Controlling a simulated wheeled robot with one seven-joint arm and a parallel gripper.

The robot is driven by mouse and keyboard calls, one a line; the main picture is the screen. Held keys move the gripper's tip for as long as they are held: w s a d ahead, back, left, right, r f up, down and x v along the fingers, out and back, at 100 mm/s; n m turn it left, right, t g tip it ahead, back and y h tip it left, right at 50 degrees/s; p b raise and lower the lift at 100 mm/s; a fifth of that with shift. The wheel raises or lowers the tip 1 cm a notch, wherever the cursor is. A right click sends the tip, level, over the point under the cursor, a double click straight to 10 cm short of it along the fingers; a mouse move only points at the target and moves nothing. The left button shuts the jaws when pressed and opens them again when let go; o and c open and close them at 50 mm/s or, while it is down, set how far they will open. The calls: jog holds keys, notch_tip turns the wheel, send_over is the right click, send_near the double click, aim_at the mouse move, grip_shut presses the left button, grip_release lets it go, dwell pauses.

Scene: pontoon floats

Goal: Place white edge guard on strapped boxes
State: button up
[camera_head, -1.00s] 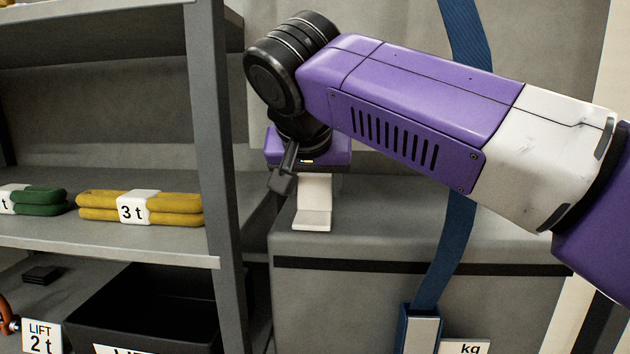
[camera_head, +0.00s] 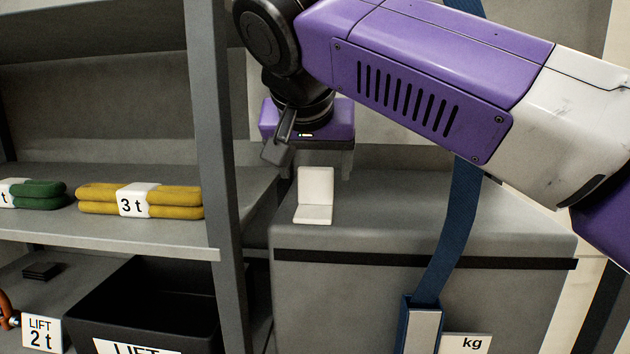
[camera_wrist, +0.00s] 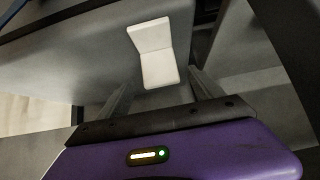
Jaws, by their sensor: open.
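The white edge guard (camera_head: 315,197) is a small L-shaped piece resting on the top front edge area of the grey strapped box (camera_head: 420,215), near its left end. One leg stands up and the other lies toward the front. My gripper (camera_head: 312,168) is above and just behind the guard, apart from it. In the wrist view the guard (camera_wrist: 152,55) lies beyond the two fingers (camera_wrist: 160,95), which are spread with nothing between them. A dark strap (camera_head: 425,260) runs across the box front below the guard.
A blue strap (camera_head: 450,235) hangs at the right, ending in a blue holder (camera_head: 420,325) beside a kg label (camera_head: 466,344). A shelf post (camera_head: 219,150) stands close left of the box. The shelf holds yellow slings (camera_head: 175,200) and green slings (camera_head: 40,194). A black bin (camera_head: 150,300) sits below.

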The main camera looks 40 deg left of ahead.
jog(key=b+v, duration=0.1)
jog(key=v, duration=0.7)
jog(key=shift+s+r+b, duration=0.2)
jog(key=shift+b, duration=0.2)
jog(key=shift+d, duration=0.1)
